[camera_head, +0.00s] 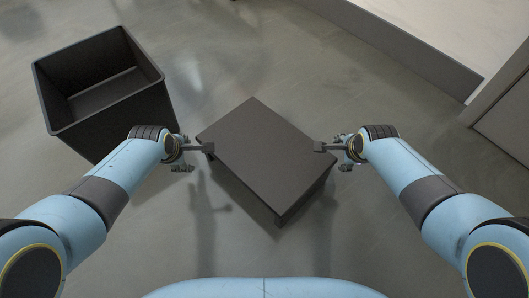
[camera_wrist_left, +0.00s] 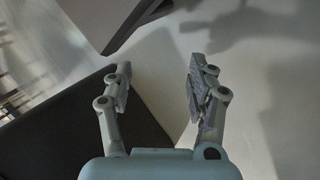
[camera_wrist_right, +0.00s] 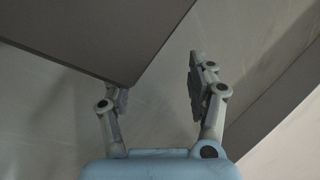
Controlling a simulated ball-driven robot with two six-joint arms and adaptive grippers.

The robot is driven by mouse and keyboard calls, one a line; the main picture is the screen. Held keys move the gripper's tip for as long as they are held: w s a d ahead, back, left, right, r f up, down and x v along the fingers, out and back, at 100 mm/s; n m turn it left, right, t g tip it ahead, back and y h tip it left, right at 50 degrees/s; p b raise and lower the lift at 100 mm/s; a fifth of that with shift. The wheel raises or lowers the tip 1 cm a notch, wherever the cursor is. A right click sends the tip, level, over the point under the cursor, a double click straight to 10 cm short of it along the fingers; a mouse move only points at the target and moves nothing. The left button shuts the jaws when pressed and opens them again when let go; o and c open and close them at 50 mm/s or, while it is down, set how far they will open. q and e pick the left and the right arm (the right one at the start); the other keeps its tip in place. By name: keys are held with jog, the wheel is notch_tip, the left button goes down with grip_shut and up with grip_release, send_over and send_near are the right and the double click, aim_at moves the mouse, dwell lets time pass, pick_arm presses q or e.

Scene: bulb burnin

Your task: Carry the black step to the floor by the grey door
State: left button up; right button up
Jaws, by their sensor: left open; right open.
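The black step (camera_head: 262,155) stands on the floor between my two grippers, its flat top turned at an angle. My left gripper (camera_head: 197,158) is open at its left corner, and one finger appears close to its edge. In the left wrist view the step (camera_wrist_left: 112,18) shows at the top, beyond the open fingers. My right gripper (camera_head: 332,157) is open at the step's right corner. In the right wrist view a step corner (camera_wrist_right: 100,32) covers part of the left finger; I cannot tell if they touch. A grey panel (camera_head: 506,118), possibly the grey door, is at the right edge.
A black open bin (camera_head: 112,112) stands at the upper left, close to my left arm. It also shows in the left wrist view (camera_wrist_left: 70,140). A pale wall with a dark skirting (camera_head: 410,55) runs along the upper right. The floor beyond the step is clear.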

pick_arm(q)
jog(key=shift+w+d+f, duration=0.15)
jog(key=shift+f, duration=0.15)
pick_arm(e)
jog(key=shift+w+a+f, duration=0.15)
jog(key=shift+f, duration=0.15)
pick_arm(q)
jog(key=shift+d, duration=0.6)
pick_arm(e)
jog(key=shift+a, duration=0.6)
